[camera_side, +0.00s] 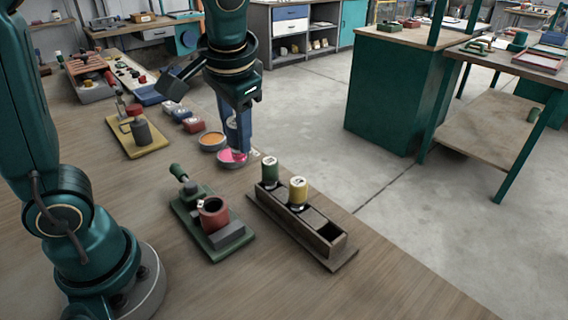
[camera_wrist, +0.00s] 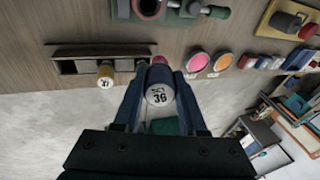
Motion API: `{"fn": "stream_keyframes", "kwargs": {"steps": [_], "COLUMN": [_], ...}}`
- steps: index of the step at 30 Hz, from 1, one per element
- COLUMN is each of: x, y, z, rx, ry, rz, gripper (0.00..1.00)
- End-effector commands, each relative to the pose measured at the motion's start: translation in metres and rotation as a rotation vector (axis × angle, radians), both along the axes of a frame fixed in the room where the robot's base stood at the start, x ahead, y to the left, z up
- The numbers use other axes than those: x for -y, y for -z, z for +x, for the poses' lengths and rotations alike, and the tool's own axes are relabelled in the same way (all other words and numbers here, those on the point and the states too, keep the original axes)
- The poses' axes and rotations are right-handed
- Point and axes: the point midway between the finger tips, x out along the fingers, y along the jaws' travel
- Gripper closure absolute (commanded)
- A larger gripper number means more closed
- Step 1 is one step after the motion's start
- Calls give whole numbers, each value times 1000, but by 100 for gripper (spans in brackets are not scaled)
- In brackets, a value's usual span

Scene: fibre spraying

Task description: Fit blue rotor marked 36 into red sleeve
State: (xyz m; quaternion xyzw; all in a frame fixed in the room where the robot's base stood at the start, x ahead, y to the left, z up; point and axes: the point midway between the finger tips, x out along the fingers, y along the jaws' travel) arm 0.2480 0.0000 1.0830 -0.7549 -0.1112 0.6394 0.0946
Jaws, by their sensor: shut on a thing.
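My gripper (camera_side: 238,140) is shut on the blue rotor (camera_wrist: 160,86), whose pale end face reads 36 in the wrist view. It holds the rotor in the air, above and behind the rack near the pink dish; in the side view the fingers largely hide the rotor. The red sleeve (camera_side: 213,214) stands upright with its dark bore facing up, on a green fixture (camera_side: 190,222) with a green-handled clamp and a grey block. The sleeve also shows at the top edge of the wrist view (camera_wrist: 149,8). The gripper is apart from the sleeve.
A dark rack (camera_side: 335,250) holds a green rotor (camera_side: 270,170) and a yellow rotor (camera_side: 298,191); its near slot is empty. Pink (camera_side: 230,163) and orange (camera_side: 212,138) dishes lie near the gripper. A yellow-based fixture (camera_side: 136,147) stands farther left. The bench front is clear.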

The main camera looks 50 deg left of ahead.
Motion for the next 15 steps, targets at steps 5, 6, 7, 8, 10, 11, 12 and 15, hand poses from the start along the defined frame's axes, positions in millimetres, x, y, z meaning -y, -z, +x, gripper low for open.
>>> {"fn": "stream_keyframes", "kwargs": {"steps": [5,6,7,8,10,11,12,15], "x": [8,8,8,6,4,2,1,-5], "y": [2,0,-1,-4,-9,-11,-12,-15], "z": [-21,-30,-37,-43,-53,-56,-58,-59], "rx": [-45,-51,-56,-58,-64,-66,-67,-71], "ry": [-85,-145,-198,-255,-361,-395,-433,-483], "rz": [-96,-122,-144,-166,-211,-227,-246,-281], "gripper": [100,100,100,100,100,100,100,100]}}
